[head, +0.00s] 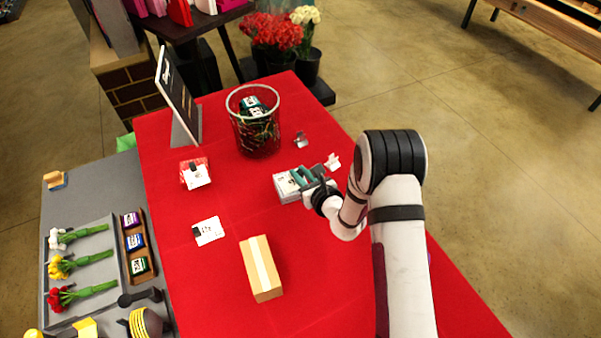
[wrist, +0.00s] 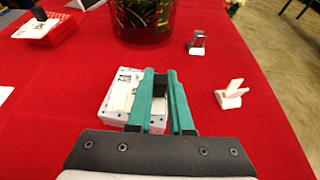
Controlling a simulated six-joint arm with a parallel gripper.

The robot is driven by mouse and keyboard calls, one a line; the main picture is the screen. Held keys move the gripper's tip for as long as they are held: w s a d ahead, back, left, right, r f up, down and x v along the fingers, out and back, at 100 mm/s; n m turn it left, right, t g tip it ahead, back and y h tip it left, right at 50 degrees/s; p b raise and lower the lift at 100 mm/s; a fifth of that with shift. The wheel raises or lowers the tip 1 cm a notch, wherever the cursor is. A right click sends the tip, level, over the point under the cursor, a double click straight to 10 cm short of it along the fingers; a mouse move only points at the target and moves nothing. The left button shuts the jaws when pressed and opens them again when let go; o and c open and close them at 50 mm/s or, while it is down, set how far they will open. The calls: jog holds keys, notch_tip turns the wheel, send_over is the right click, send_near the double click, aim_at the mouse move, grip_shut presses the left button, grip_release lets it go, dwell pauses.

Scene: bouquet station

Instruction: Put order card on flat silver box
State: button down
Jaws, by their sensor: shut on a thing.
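The flat silver box (head: 284,193) lies on the red table, just left of my gripper (head: 306,176). It also shows in the wrist view (wrist: 112,119), under a white order card (wrist: 124,88) with dark print. The card lies over the box top and looks in contact with it, though the exact contact is hard to tell. My gripper (wrist: 160,80) has its teal fingers shut on the card's black grip block (wrist: 160,88). The fingers hide the right part of the card and box.
A wire basket (head: 257,139) with dark packets stands behind. Small holders (head: 332,162) and (head: 301,140) stand close by. A red box with a card (head: 197,177), another card (head: 209,231) and a tan box (head: 261,268) lie left and in front. The table between them is clear.

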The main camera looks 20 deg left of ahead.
jog(key=c, duration=0.8)
grip_release()
jog(key=shift+f, duration=0.1)
